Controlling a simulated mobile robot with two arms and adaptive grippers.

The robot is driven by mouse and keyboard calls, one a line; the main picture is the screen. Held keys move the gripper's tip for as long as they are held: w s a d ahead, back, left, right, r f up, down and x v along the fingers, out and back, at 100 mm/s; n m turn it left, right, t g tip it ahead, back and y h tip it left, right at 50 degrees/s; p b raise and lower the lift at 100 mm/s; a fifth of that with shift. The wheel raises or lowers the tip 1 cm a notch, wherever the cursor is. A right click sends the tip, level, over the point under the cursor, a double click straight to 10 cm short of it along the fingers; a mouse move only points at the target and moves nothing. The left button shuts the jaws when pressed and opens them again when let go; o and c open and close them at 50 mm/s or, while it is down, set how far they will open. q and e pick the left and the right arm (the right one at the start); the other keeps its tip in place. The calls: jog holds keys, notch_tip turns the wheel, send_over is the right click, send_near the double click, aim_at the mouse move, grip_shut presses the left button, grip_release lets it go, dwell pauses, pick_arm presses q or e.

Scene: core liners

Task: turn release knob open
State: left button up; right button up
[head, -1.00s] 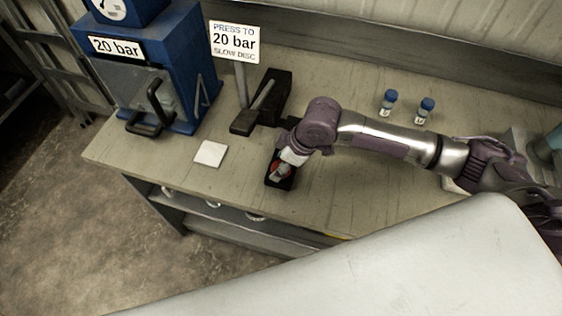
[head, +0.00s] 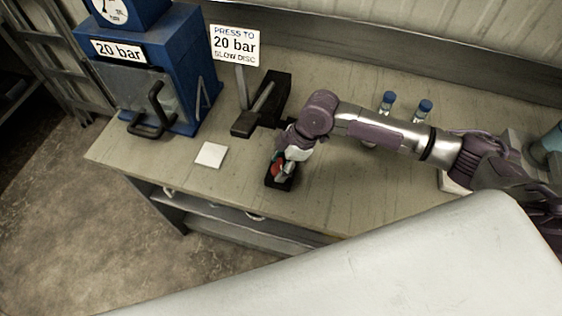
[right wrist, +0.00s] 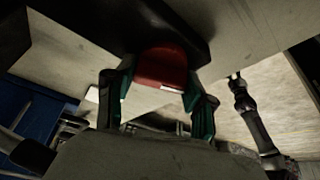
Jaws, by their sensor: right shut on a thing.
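The red release knob (right wrist: 160,68) sits on a small black block (head: 273,183) near the bench's front edge. In the head view only a little of the red (head: 275,171) shows beside the fingers. My right gripper (right wrist: 158,88) is shut on the knob, one green-edged finger on each side of it. In the head view the right gripper (head: 280,168) points down at the block, and its wrist partly hides the knob. A dark arm at the right of the right wrist view seems to be my left arm; its gripper (right wrist: 236,77) is too small to read.
A blue press (head: 150,70) with a 20 bar label stands at the left. A sign (head: 235,45) and a black lever fixture (head: 266,100) stand behind my right gripper. A white square (head: 210,155) lies left of the block. Two blue-capped vials (head: 424,108) stand behind my arm.

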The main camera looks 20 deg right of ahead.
jog(key=n+g, duration=0.1)
jog(key=n, duration=0.2)
jog(key=n+g+b, duration=0.1)
jog(key=n, duration=0.2)
jog(key=shift+a+f+n+g+b, duration=0.1)
jog(key=shift+n+g+b, duration=0.2)
jog(key=n+g+h+b, duration=0.1)
jog(key=n, duration=0.3)
jog(key=shift+b, duration=0.35)
jog(key=shift+n+g+h+b, duration=0.4)
jog(key=shift+n+h, duration=0.1)
jog(key=shift+n, duration=0.8)
jog(key=o, duration=1.2)
jog(key=shift+c, duration=0.2)
